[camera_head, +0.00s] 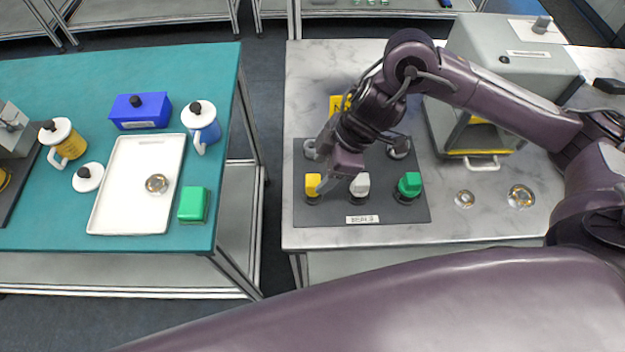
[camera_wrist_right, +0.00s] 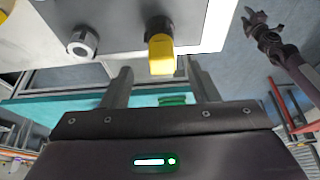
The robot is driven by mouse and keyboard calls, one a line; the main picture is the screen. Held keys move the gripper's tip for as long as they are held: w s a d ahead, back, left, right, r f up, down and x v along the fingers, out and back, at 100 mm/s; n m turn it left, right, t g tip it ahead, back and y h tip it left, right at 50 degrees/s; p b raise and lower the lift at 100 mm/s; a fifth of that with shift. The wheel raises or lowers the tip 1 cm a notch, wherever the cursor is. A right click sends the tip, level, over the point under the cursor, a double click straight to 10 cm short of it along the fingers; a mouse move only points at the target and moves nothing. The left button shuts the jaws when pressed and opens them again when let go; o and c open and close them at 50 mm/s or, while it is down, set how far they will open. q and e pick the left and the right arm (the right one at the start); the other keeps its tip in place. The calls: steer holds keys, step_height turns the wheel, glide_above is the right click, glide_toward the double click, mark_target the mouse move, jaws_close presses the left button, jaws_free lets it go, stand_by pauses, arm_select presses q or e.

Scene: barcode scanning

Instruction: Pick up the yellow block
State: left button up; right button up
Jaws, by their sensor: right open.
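The yellow block (camera_head: 313,184) stands on a round dark base near the left front corner of the dark grey mat (camera_head: 380,213). My right gripper (camera_head: 328,180) is low over the mat, just beside the yellow block, with its fingers partly hidden by its own body. In the right wrist view the yellow block (camera_wrist_right: 160,54) lies beyond and between the two spread fingers (camera_wrist_right: 160,88), and nothing is between the fingertips. A purple arm end (camera_wrist_right: 262,32), apparently my left gripper, shows small at that view's upper right; its jaws are unclear.
A white block (camera_head: 360,185) and a green block (camera_head: 409,184) stand in the same row. Grey round pieces (camera_head: 398,148) are behind. A grey machine (camera_head: 500,75) stands at the back right. A teal table (camera_head: 60,215) with a white tray (camera_head: 118,215) is at left, across a gap.

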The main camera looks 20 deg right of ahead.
mark_target(315, 179)
steer(key=shift+p+x, duration=0.35)
steer(key=shift+x, duration=1.6)
steer(key=shift+a, duration=0.1)
steer(key=c, duration=1.1)
